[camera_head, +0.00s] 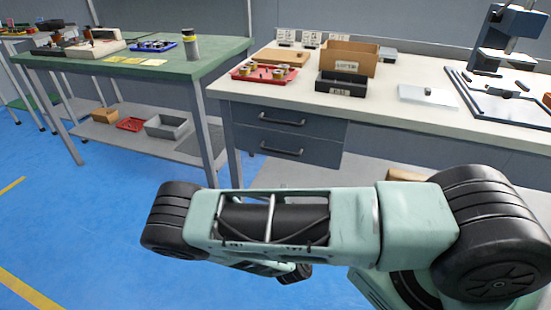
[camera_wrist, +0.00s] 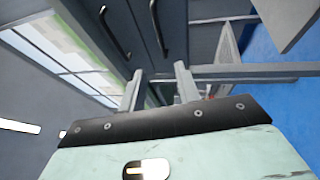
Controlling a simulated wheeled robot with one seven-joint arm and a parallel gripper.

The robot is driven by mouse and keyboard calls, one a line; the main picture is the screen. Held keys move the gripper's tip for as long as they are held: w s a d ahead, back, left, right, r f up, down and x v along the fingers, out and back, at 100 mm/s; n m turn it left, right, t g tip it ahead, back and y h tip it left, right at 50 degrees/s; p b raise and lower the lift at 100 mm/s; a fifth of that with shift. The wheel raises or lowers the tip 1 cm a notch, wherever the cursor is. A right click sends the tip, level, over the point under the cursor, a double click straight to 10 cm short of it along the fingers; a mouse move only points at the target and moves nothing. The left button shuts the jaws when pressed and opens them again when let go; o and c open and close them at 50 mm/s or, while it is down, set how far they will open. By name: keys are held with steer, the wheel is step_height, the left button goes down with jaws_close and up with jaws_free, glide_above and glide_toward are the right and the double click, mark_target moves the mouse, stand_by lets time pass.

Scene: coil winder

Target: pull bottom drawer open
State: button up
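The drawer unit hangs under the right workbench, with two dark grey drawers stacked and both looking shut. In the wrist view the drawers appear turned sideways. The handle nearer the floor side (camera_wrist: 157,28) appears to be the bottom one, beside the other handle (camera_wrist: 115,30). My gripper (camera_wrist: 160,70) is open, its two fingers apart with nothing between them. It points toward the drawer fronts and looks clear of both handles. In the head view I cannot make out the gripper.
The right workbench (camera_head: 400,115) carries a red tray (camera_head: 264,74), a cardboard bin (camera_head: 349,58) and a black bin (camera_head: 345,85). A green-topped table (camera_head: 110,68) stands left, with a lower shelf holding a grey bin (camera_head: 168,127). Blue floor (camera_head: 90,200) lies open at left.

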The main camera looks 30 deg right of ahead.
glide_toward(280, 155)
steer(key=w+r, duration=0.1)
steer(key=r, duration=0.1)
steer(key=w+d+r, duration=0.1)
steer(key=w, duration=0.1)
steer(key=w+d+r, duration=0.1)
steer(key=r, duration=0.1)
steer(key=shift+w+r+b, duration=0.25)
steer(key=shift+r+b, duration=0.05)
jaws_close()
